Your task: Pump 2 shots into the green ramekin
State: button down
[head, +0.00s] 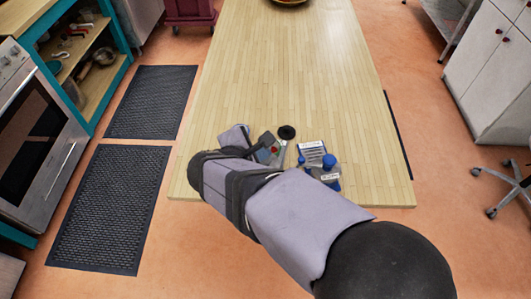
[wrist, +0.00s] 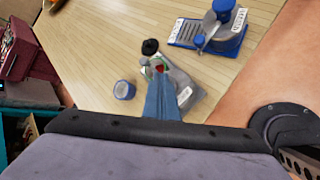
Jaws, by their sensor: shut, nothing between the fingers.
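My gripper (wrist: 157,72) shows in the wrist view as a narrow blue form reaching away from my wrist. It is shut and empty, above or beside a grey item with a white label (wrist: 184,94). I cannot tell whether it touches that item. In the head view my arm covers much of this spot. No ramekin that I can clearly call green shows in either view.
A small round blue-and-grey container (wrist: 124,90) stands left of my gripper in the wrist view. A black round knob (head: 287,132) lies just beyond it in the head view. A blue-edged labelled item (head: 311,149) is beside the bottle.

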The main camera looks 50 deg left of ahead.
jog(key=shift+f, duration=0.4)
jog(key=shift+r, duration=0.15)
jog(key=shift+r+p, duration=1.05)
jog(key=shift+r, duration=0.5)
jog(key=shift+r, duration=0.1)
jog(key=shift+r+p, duration=2.45)
jog(key=shift+r, duration=0.45)
notch_tip(320, 180, up, 3)
jog(key=p, duration=0.3)
jog(key=shift+f+p, duration=0.1)
jog(key=shift+p, duration=0.3)
